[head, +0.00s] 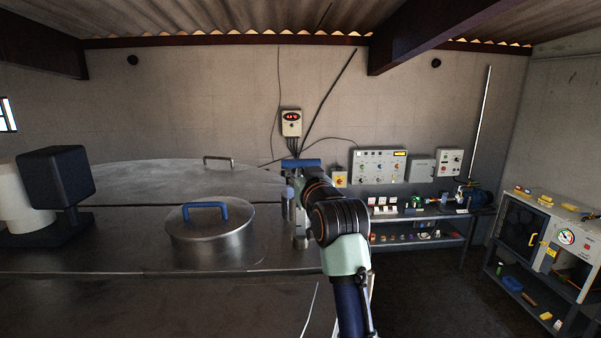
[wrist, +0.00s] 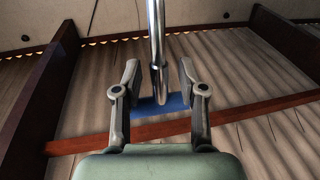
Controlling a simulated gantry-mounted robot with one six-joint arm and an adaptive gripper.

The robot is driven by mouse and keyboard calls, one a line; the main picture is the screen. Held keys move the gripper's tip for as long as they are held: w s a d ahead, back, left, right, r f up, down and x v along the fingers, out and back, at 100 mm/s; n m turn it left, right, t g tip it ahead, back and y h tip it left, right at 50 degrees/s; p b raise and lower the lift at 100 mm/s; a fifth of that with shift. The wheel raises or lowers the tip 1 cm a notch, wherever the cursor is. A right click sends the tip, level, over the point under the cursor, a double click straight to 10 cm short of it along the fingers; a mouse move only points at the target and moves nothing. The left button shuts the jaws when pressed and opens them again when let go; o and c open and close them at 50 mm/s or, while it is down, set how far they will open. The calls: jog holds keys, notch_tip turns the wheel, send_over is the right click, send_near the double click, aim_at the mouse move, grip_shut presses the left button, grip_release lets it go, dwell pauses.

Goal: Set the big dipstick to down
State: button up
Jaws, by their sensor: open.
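The big dipstick shows in the wrist view as a shiny steel rod (wrist: 155,35) with a blue crossbar handle (wrist: 172,103) at its end. In the head view the blue handle (head: 301,162) stands above the tank top, just left of my arm. My gripper (wrist: 159,75) is open in the wrist view, with one finger on each side of the rod. Gaps show between the fingers and the rod, so it is not gripped. In the head view my wrist partly hides the rod and the fingers, and where the rod meets the tank cannot be made out.
A round steel lid (head: 211,240) with a blue handle sits on the tank top left of my arm. A dark box (head: 55,176) stands at far left. A bench (head: 425,212) and wall control boxes (head: 379,165) are behind at right. The roof is overhead.

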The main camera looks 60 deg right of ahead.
grip_shut()
notch_tip(320, 180, down, 5)
jog(key=shift+r+b, duration=0.1)
jog(key=shift+b, duration=1.05)
grip_release()
jog(key=shift+s+a, duration=0.1)
jog(key=v, duration=1.1)
jog(key=shift+s+a, duration=0.25)
jog(key=shift+s, duration=0.05)
